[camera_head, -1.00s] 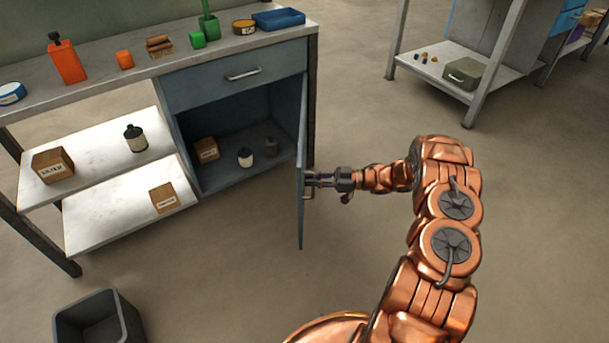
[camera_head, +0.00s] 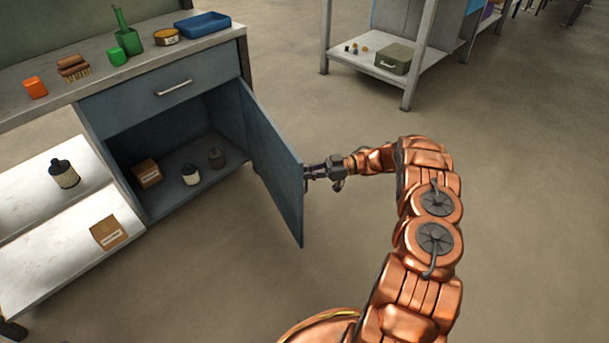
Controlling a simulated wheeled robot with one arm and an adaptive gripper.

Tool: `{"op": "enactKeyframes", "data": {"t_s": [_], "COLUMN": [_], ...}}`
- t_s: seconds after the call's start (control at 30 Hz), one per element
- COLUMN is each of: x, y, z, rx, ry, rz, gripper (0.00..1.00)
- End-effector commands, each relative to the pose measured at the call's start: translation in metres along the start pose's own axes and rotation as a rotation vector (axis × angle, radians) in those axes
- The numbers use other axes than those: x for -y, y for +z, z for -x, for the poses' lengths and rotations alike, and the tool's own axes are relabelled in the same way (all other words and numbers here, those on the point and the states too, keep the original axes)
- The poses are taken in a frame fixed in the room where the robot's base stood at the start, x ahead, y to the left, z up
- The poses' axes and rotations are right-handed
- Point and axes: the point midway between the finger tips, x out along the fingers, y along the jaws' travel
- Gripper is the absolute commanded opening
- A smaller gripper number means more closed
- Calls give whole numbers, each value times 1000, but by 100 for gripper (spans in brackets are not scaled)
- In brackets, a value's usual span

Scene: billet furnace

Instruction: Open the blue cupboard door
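The blue cupboard door (camera_head: 274,165) stands open, swung out to the right of the cupboard. Its inner face shows, and the cupboard inside (camera_head: 170,148) is in plain sight. My gripper (camera_head: 309,172) is at the outer side of the door, by its free edge. The fingertips are partly hidden by the door edge, and the door handle is hidden behind the door. I cannot see whether the fingers are closed on the handle.
A small box (camera_head: 147,173) and two small jars stand inside the cupboard. Above is a drawer (camera_head: 165,80) under a worktop with several items. Low shelves (camera_head: 40,240) are at left. Another workbench (camera_head: 350,62) stands at the back. Floor right of my arm is clear.

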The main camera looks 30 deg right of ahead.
Motion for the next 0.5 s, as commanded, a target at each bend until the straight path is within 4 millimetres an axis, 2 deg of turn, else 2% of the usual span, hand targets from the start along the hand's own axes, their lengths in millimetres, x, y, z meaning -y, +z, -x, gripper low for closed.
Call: {"op": "enactKeyframes", "data": {"t_s": [0.33,0.37,0.47,0.5], "x": [3,3,3,2], "y": [1,1,1,1], "z": [1,1,1,1], "rx": [0,0,1,1], "ry": [-7,-7,-6,-5], "rz": [-5,-5,-5,-4], "gripper": [0,12,22,22]}}
